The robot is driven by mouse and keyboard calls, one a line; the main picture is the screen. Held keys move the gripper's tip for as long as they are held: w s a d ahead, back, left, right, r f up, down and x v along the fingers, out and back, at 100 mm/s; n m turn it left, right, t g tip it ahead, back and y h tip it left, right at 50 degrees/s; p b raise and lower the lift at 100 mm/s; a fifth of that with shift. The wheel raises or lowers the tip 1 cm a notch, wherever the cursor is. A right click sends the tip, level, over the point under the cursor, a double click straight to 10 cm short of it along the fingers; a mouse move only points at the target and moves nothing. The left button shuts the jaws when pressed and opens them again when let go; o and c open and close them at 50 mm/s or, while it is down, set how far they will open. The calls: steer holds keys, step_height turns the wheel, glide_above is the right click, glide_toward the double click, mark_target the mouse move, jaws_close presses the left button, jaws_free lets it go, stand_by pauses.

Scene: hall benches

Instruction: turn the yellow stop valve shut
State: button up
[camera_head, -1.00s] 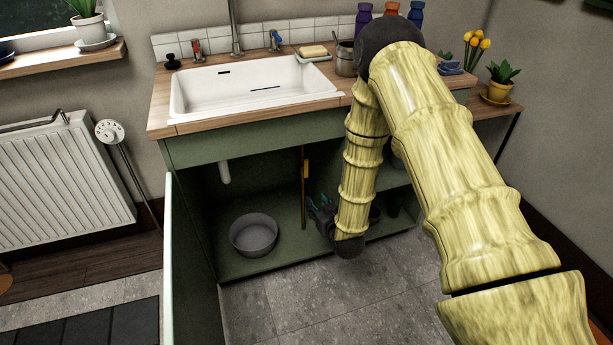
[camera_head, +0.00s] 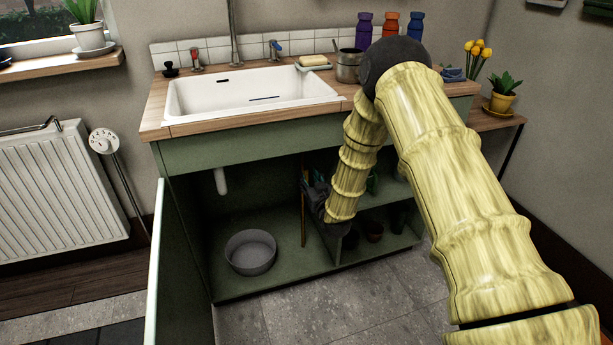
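The yellow stop valve is hidden from view now, behind my gripper. Its thin copper-brown pipe (camera_head: 303,228) stands upright inside the open cabinet (camera_head: 235,285) under the sink. My gripper (camera_head: 308,188) is inside the cabinet at the pipe, at about the height where the valve was seen. The fingers are small and dark here. I cannot tell whether they touch the valve or are shut on it.
A grey basin (camera_head: 250,252) stands on the cabinet floor left of the pipe. A white drain pipe (camera_head: 221,181) hangs from the sink (camera_head: 250,92). Dark pots (camera_head: 373,231) stand on the shelf to the right. The open cabinet door (camera_head: 155,265) is at the left.

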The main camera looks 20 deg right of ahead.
mark_target(307, 173)
steer(key=shift+w+a+b, duration=0.1)
steer(key=shift+w+b, duration=0.2)
steer(key=shift+w, duration=1.5)
jaws_close()
